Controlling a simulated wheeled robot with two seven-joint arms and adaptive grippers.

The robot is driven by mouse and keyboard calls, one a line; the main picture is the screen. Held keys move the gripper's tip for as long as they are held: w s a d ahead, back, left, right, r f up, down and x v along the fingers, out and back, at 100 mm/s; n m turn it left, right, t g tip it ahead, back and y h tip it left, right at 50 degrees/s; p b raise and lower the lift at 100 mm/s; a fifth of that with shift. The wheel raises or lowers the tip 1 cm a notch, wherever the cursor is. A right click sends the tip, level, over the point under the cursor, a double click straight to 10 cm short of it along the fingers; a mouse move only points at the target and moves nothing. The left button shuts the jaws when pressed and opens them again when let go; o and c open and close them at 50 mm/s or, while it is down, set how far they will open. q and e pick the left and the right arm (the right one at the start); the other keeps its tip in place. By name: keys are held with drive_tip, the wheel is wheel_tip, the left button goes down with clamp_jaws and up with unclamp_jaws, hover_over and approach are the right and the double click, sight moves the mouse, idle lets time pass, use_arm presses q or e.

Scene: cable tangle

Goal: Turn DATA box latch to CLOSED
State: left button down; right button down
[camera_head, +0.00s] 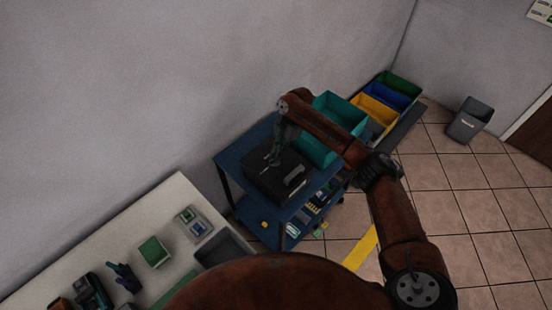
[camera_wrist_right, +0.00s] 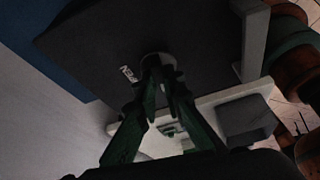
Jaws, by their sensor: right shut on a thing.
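The black DATA box (camera_head: 262,184) sits on the top shelf of a blue cart. It fills the upper part of the right wrist view (camera_wrist_right: 195,30). A round grey latch (camera_wrist_right: 155,58) is on its face, with partly hidden white lettering, "PEN", beside it. My right gripper (camera_head: 273,156) reaches over the box from above. In the right wrist view its green fingers (camera_wrist_right: 163,76) come together on the latch and are shut on it. The fingers hide part of the latch, so its exact angle is unclear. My left gripper is not in view.
The blue cart (camera_head: 232,158) stands against the wall. A teal bin (camera_head: 341,108) is behind the box, with yellow (camera_head: 374,112) and blue (camera_head: 388,95) bins beyond. A white table (camera_head: 178,199) with small items is at lower left.

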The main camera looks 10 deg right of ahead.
drive_tip(key=shift+a+f+n+g+b, duration=0.1)
drive_tip(key=shift+n+g+b, duration=0.2)
drive_tip(key=shift+n+b, duration=0.45)
drive_tip(key=c, duration=2)
unclamp_jaws()
drive_tip(key=shift+c, duration=0.2)
drive_tip(key=shift+h, duration=0.3)
drive_tip(key=v, duration=1.2)
